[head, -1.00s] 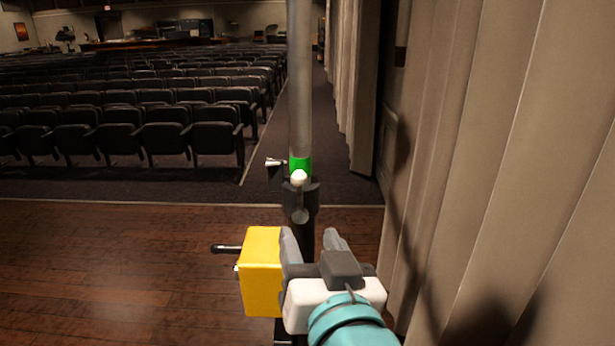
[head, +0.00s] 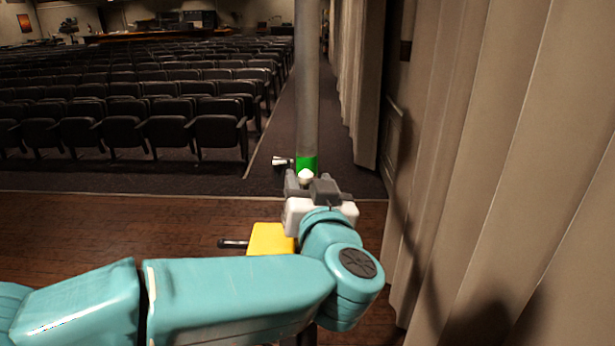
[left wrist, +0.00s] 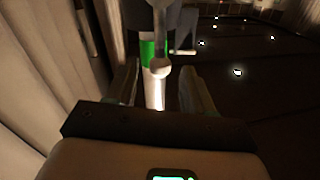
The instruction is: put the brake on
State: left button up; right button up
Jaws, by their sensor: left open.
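A grey upright pole (head: 307,90) carries a green band (head: 307,163). A small lever with a white ball knob (head: 305,176) sits just below the band. In the left wrist view the knob (left wrist: 160,68) hangs at the end of its grey lever, in front of the green band (left wrist: 148,52). My left gripper (head: 308,187) is open right at the knob. In the left wrist view its two fingers (left wrist: 160,88) stand on either side of the knob with gaps, not closed on it. The gripper hides the lever's lower part in the head view. My right gripper is not in view.
A yellow box (head: 270,238) with a dark handle (head: 233,244) sits low on the pole, partly behind my left arm. A small side knob (head: 281,161) sticks out left of the pole. A beige curtain (head: 480,150) stands close on the right. Seat rows fill the back left.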

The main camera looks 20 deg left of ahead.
pick_arm(q)
jog(key=shift+w+a, duration=0.3)
jog(key=shift+w, duration=0.35)
grip_shut()
jog(key=shift+a, duration=0.1)
jog(key=s+a+f+n+g+h+b, duration=0.1)
jog(key=a+f+n+b, duration=0.4)
jog(key=n, duration=0.9)
jog(key=shift+s+a+f+h, duration=0.6)
jog(key=shift+a+h, duration=0.6)
